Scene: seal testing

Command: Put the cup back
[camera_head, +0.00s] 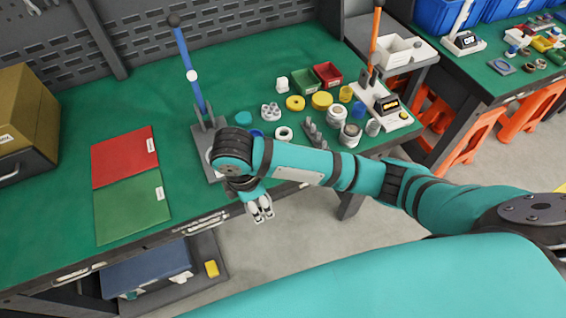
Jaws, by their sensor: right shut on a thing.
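My right gripper (261,211) hangs in front of the bench's front edge, fingers pointing down. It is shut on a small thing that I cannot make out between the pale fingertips. Several cup-like pieces stand on the green bench top behind my right arm: a yellow one (346,94), a grey-white one (337,115), a larger grey one (350,135) and a small grey one (373,127). I cannot tell which of these, if any, is the task's cup. My left gripper is not in view.
A lever press with a blue handle (188,70) stands behind my right wrist. A press with an orange handle (374,40) stands further right. A red mat (124,156) and a green mat (131,208) lie at left. Green (305,80) and red (328,74) bins stand at the back.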

